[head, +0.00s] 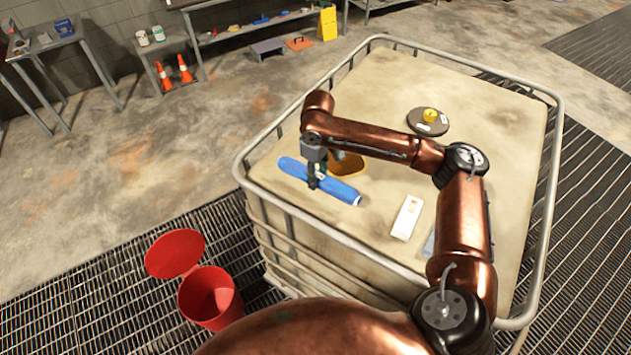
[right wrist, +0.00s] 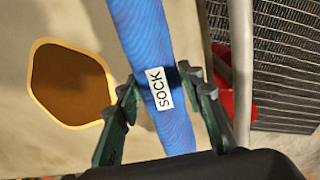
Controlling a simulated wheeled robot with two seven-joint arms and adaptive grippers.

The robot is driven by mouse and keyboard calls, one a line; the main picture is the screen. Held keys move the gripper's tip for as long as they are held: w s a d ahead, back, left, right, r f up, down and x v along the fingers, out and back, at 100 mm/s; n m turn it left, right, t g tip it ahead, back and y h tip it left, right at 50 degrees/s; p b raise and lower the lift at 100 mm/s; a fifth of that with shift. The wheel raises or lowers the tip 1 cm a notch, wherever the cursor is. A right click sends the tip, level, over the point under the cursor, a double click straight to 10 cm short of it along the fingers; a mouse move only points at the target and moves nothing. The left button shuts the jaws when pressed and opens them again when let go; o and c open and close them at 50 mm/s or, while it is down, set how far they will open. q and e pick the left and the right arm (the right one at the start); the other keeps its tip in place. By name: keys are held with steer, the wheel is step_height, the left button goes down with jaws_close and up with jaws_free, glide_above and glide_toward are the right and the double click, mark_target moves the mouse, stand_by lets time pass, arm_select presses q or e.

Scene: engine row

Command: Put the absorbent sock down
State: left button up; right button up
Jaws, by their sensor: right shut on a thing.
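The absorbent sock (head: 342,190) is a long blue roll near the front left edge of the pale tank top (head: 385,224). In the right wrist view the sock (right wrist: 146,35) carries a white label reading SOCK. My right gripper (head: 316,181) is shut on the sock near its middle, and in the right wrist view its green fingers (right wrist: 160,95) sit on both sides of it. I cannot tell whether the sock touches the tank top. My left gripper is not in view.
A brown patch with a yellow rim (right wrist: 68,83) lies beside the sock. A round dark lid (head: 413,116) with a yellow knob and a white card (head: 406,217) are on the tank top. A metal rail (head: 554,180) surrounds it. An open red bin (head: 208,297) stands on the floor grating.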

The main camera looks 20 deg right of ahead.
steer(key=shift+w+f, duration=0.4)
steer(key=shift+f, duration=0.1)
step_height(320, 180, down, 2)
steer(key=shift+f+p, duration=0.15)
steer(key=shift+p, duration=0.45)
steer(key=shift+f, duration=0.4)
steer(key=shift+f, duration=0.1)
steer(key=o, duration=1.3)
steer(key=shift+c, duration=0.2)
steer(key=shift+w+r, duration=0.1)
steer(key=shift+r, duration=0.25)
step_height(320, 180, up, 12)
steer(key=shift+f+b, duration=0.25)
steer(key=shift+b, duration=0.75)
